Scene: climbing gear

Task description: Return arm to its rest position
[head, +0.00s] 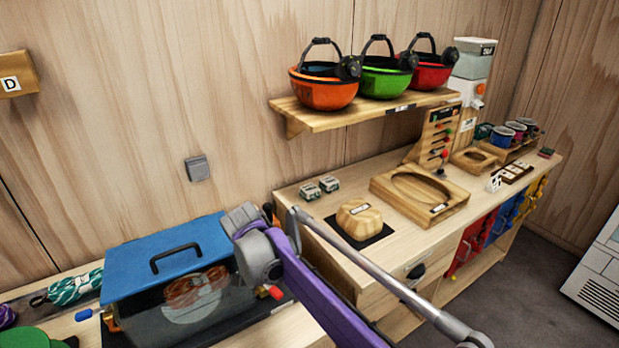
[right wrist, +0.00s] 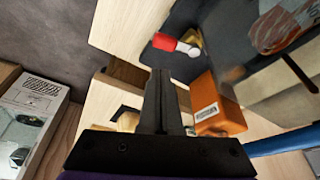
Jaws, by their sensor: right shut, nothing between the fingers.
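My right arm (head: 310,290), purple with a grey wrist joint, reaches in from the lower right of the head view. The wrist joint stands in front of the right end of a blue-lidded box (head: 180,255) with a clear front. The lid is down and orange-brown coils (head: 195,288) show inside. The right gripper (right wrist: 162,85) has its dark fingers together with nothing between them. In the head view its fingers are hidden behind the wrist. The red-tipped latch (right wrist: 166,43) of the box lies beyond the fingertips. My left gripper is not in view.
An orange labelled block (right wrist: 218,105) is close beside the fingers. The workbench (head: 310,215) at right holds a wooden block (head: 360,220) and wooden trays. A shelf (head: 375,114) with three helmets hangs above.

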